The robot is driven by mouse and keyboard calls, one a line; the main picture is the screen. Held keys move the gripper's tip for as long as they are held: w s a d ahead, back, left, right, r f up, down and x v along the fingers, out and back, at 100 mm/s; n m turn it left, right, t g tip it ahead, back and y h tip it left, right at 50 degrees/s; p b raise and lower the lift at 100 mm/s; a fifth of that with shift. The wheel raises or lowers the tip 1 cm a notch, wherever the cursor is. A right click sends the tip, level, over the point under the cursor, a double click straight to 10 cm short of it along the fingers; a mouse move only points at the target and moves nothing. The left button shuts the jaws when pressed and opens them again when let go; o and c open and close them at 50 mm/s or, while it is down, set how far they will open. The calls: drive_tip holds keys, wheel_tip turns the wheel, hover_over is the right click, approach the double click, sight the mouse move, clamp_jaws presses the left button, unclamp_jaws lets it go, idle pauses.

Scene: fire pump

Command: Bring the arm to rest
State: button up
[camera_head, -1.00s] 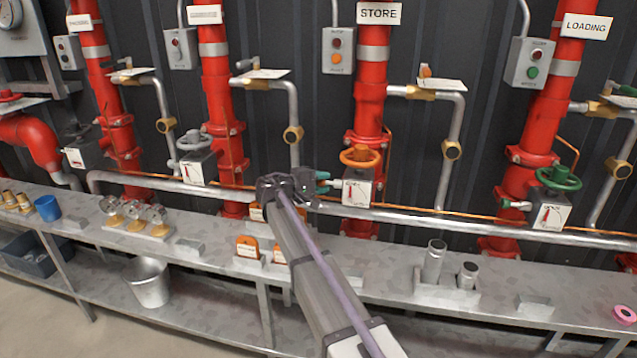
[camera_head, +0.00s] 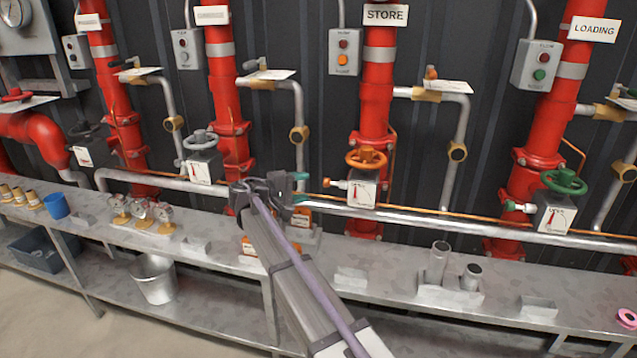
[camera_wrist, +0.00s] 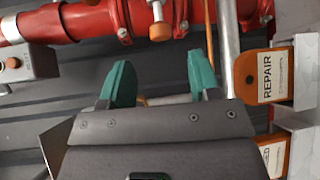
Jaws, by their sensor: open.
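My gripper (camera_head: 301,187) is above the back of the metal bench, left of the orange handwheel (camera_head: 366,159) on the STORE pipe. In the wrist view its two teal fingers (camera_wrist: 162,82) stand wide apart with nothing held between them. Behind them are a red pipe (camera_wrist: 75,25) and a thin grey pipe. An orange REPAIR tag (camera_wrist: 263,77) is to the right of the fingers, apart from them. My arm reaches in from the lower right of the head view and partly hides the orange tags (camera_head: 302,216) on the bench.
The bench (camera_head: 400,262) carries gauges (camera_head: 142,210), a blue cup (camera_head: 56,205) and upright metal cylinders (camera_head: 439,259). A bucket (camera_head: 153,279) stands on the lower shelf. Red pipes, valve wheels and a long horizontal grey pipe (camera_head: 450,224) line the wall behind.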

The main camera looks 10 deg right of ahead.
drive_tip(key=shift+s+a+r, duration=0.1)
drive_tip(key=shift+s+a, duration=0.15)
drive_tip(key=shift+a, duration=0.45)
drive_tip(key=s+d+f+m+g+y, duration=0.25)
drive_tip(key=s+f+y, duration=0.7)
drive_tip(key=s, duration=0.65)
drive_tip(key=s+d+f+m+g+y, duration=0.1)
drive_tip(key=s+d+f+y, duration=0.15)
drive_tip(key=s, duration=0.75)
drive_tip(key=s+d+f+m+g+y, duration=0.2)
drive_tip(key=s+f+y, duration=0.15)
drive_tip(key=s, duration=0.55)
wheel_tip(320, 180, up, 21)
drive_tip(key=w+p, duration=0.1)
drive_tip(key=p, duration=1.9)
drive_tip(key=shift+d, duration=0.3)
drive_tip(key=shift+f, duration=0.1)
